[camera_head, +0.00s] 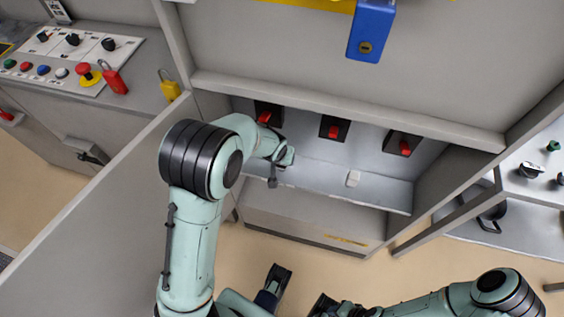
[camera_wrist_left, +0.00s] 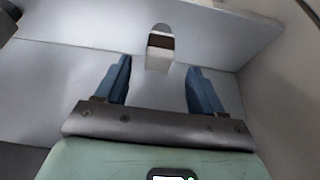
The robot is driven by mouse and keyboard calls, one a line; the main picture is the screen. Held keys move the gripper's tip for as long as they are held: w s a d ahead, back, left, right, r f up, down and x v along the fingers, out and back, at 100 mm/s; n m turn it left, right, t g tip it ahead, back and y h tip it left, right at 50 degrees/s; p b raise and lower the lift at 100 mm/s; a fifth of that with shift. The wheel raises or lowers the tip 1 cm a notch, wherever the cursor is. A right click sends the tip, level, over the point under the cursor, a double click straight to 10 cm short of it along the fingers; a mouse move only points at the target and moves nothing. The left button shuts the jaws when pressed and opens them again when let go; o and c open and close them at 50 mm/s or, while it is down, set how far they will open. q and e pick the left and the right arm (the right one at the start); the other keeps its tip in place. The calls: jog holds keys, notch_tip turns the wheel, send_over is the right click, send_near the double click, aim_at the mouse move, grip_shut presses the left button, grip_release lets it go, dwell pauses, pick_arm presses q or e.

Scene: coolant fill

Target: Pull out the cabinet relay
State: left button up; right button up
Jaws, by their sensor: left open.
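In the left wrist view a pale block with a dark band (camera_wrist_left: 160,48), apparently the same one, lies ahead of my fingers, near the middle of the gap. My left gripper (camera_wrist_left: 158,88) is open, with two blue fingers apart and nothing between them. My right gripper (camera_head: 322,305) shows only partly at the bottom edge.
Three black switches with red handles (camera_head: 334,128) line the cabinet's back. A cabinet door (camera_head: 105,215) stands open at the left. A blue padlock (camera_head: 371,30) hangs above. A control panel with buttons (camera_head: 65,65) is at the far left, another counter (camera_head: 535,185) at the right.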

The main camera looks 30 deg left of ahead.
pick_arm(q)
jog(key=b+x, duration=0.1)
jog(key=x, duration=0.7)
jog(key=shift+d, duration=0.1)
pick_arm(e)
jog(key=shift+w+f, duration=0.4)
jog(key=shift+f, duration=0.4)
pick_arm(q)
jog(key=c, duration=1)
jog(key=o, duration=0.5)
jog(key=shift+c, duration=0.2)
jog(key=shift+r, duration=0.1)
jog(key=c, duration=0.3)
jog(key=shift+r, duration=0.4)
pick_arm(e)
jog(key=shift+r, duration=0.35)
